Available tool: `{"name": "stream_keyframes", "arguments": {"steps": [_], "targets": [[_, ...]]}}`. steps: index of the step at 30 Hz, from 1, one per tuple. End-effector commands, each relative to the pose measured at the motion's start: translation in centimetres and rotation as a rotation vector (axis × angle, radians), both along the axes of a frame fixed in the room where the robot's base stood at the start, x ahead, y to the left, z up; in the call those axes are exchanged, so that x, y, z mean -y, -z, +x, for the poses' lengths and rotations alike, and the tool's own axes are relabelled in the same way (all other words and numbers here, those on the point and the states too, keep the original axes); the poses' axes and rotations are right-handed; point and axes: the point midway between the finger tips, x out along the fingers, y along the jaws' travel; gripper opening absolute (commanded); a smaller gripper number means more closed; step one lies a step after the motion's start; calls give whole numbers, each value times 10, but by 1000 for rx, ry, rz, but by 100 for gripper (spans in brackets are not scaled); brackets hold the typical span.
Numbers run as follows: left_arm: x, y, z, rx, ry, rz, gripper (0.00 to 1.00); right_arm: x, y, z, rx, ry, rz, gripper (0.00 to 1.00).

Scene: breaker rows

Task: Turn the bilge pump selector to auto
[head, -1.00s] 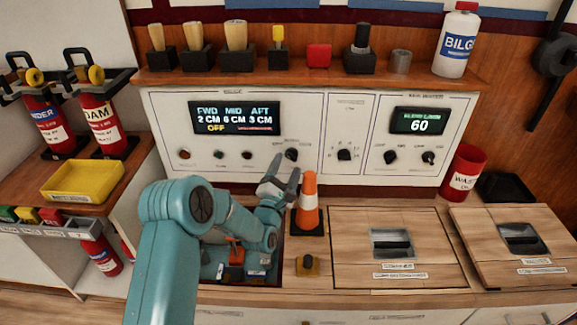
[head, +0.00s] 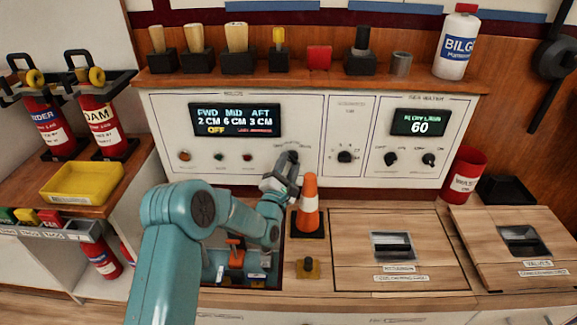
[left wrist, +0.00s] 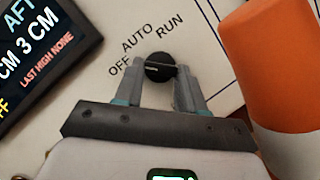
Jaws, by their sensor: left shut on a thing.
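The bilge panel (head: 167,132) has a display (head: 235,119) reading FWD 2 cm, MID 6 cm, AFT 3 cm, with OFF in yellow. The bilge pump selector is a black round knob (left wrist: 160,67) in the left wrist view, beside the printed words OFF, AUTO and RUN. In the head view the gripper mostly hides the knob. My right gripper is not in view.
An orange and white cone (head: 308,205) stands close to the right of my left gripper. An open bay (head: 236,262) lies below my left arm. A shelf (head: 300,78) with brushes and a bilge bottle (head: 457,45) runs above the panel. A closed hatch (head: 350,245) lies at right.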

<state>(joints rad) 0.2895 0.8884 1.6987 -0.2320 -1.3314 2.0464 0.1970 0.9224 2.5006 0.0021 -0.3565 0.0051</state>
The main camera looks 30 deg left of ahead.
Motion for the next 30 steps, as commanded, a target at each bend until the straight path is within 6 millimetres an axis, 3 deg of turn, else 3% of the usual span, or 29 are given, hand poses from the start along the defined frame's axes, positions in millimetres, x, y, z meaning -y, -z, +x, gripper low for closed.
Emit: {"name": "stream_keyframes", "arguments": {"steps": [30], "targets": [[-4,-8,-1,-298,-3,620,9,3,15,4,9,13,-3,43]]}}
